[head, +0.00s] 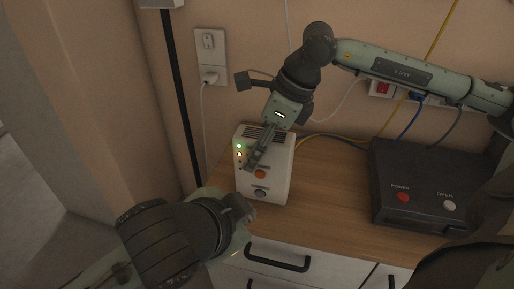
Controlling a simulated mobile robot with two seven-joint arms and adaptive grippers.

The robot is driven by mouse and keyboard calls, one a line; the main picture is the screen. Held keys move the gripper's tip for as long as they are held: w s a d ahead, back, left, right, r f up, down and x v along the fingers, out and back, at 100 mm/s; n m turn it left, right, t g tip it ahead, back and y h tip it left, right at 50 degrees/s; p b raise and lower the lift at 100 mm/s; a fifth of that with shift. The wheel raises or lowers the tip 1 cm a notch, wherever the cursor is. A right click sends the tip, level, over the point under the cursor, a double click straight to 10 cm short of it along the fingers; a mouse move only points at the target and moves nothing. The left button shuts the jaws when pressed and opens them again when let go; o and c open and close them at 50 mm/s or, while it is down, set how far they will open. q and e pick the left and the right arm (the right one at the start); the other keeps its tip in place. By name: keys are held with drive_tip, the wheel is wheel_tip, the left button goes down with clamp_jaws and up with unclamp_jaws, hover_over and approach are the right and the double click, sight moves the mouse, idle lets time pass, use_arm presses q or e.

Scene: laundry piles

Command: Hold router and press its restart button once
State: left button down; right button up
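The white router (278,176) stands upright on the wooden cabinet top, with vents on top and lit green and amber lights (239,149) at its left. Its front has an orange button (260,174) and a grey button (260,194) below it. My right gripper (252,165) reaches down over the router's front, its fingertips close together just above and left of the orange button; contact cannot be told. My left gripper (243,207) is low at the router's left front side; its fingers are mostly hidden, so its opening and any contact are unclear.
A black box (425,190) with red POWER and white OPEN buttons sits at the right on the wooden top (335,190). Yellow and blue cables run behind the router to a wall power strip (395,92). Drawers (285,262) with black handles lie below.

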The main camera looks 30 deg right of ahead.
drive_tip(key=shift+o, duration=1.2)
drive_tip(key=v, duration=1.2)
drive_tip(key=shift+a, duration=0.1)
